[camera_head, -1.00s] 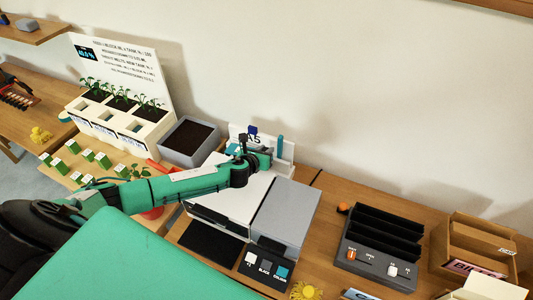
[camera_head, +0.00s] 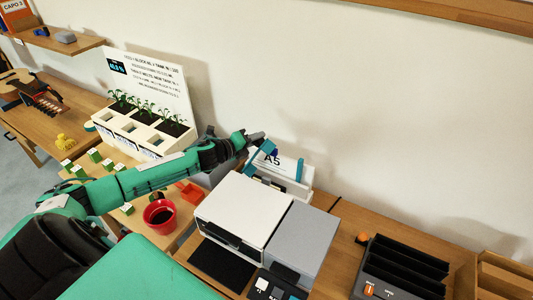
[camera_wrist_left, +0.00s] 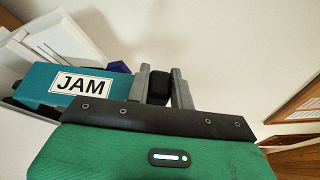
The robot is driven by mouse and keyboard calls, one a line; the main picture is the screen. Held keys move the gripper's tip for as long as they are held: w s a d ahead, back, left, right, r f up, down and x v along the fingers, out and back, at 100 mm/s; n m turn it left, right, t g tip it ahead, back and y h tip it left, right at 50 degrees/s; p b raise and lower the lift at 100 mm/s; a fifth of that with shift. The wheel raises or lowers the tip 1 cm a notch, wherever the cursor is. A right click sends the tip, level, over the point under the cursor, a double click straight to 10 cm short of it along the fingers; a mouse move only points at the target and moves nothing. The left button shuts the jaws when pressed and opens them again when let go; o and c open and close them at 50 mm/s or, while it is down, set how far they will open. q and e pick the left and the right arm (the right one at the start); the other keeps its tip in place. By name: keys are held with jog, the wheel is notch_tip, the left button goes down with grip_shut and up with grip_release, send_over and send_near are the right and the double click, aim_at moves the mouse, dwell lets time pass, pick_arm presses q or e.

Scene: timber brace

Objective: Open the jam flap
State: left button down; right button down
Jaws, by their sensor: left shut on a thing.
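The jam flap (camera_wrist_left: 40,80) is a teal panel with a white JAM label in the left wrist view. In the head view a teal piece (camera_head: 262,149), apparently this flap, stands tilted at the back of the white printer-like machine (camera_head: 240,208), by the A5 paper. My left gripper (camera_head: 258,139) is at the flap's upper end, behind the machine. In the wrist view my left gripper (camera_wrist_left: 161,78) has its grey fingers closed on a small black block, apparently the flap's handle. The join between block and flap is hidden. My right gripper is not in view.
An A5 paper tray (camera_head: 285,165) stands behind the machine, close to the wall. A planter box (camera_head: 140,128) and a red pot (camera_head: 160,216) are at the left. A black slotted rack (camera_head: 405,262) is at the right. The machine's white top is clear.

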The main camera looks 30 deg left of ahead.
pick_arm(q)
jog(key=a+n+t+h+b, duration=0.1)
jog(key=a+n+t+b, duration=0.1)
jog(key=a+n+b, duration=0.3)
jog(key=shift+s+a+n+b, duration=0.35)
jog(key=shift+a+b, duration=0.3)
jog(key=shift+a, duration=1.75)
jog(key=shift+w, duration=0.1)
jog(key=c, duration=1.2)
grip_release()
